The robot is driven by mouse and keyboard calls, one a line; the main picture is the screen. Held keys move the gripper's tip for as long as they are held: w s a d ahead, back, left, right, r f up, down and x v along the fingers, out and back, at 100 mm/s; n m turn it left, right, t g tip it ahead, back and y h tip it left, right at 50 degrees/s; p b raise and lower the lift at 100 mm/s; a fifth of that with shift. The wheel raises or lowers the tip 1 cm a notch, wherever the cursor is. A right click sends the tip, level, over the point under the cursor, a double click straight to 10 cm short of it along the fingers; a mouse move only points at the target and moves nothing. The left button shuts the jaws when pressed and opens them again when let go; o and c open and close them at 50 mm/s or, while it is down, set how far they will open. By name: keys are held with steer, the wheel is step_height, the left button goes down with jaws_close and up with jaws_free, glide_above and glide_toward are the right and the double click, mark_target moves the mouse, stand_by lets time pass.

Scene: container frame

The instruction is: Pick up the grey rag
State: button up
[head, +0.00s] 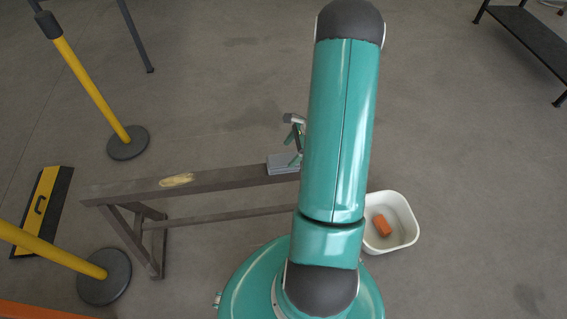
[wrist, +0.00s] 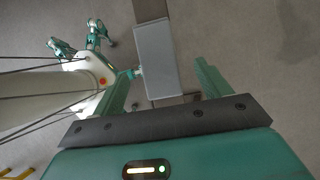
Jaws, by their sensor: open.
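The grey rag (head: 283,164) looks like a flat, folded grey rectangle lying on top of a dark beam, just left of my arm. In the wrist view the grey rag (wrist: 158,60) lies lengthwise on the beam, its near end reaching between my fingers. My gripper (wrist: 167,70) is open, with one finger on each side of the rag. I cannot tell the height between fingers and rag. In the head view my arm hides most of my gripper.
The beam (head: 225,180) stands on trestle legs and carries a tan cloth-like patch (head: 177,180). A white tub (head: 405,212) with an orange block (head: 382,225) stands right of my arm. Yellow posts (head: 92,90) stand at left.

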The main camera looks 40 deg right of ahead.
mark_target(284, 159)
steer(key=x, duration=0.4)
steer(key=shift+a, duration=0.25)
steer(key=shift+w+a+f, duration=0.15)
steer(key=shift+a+f, duration=0.05)
steer(key=shift+f, duration=0.3)
steer(key=shift+f, duration=0.25)
steer(key=c, duration=1.1)
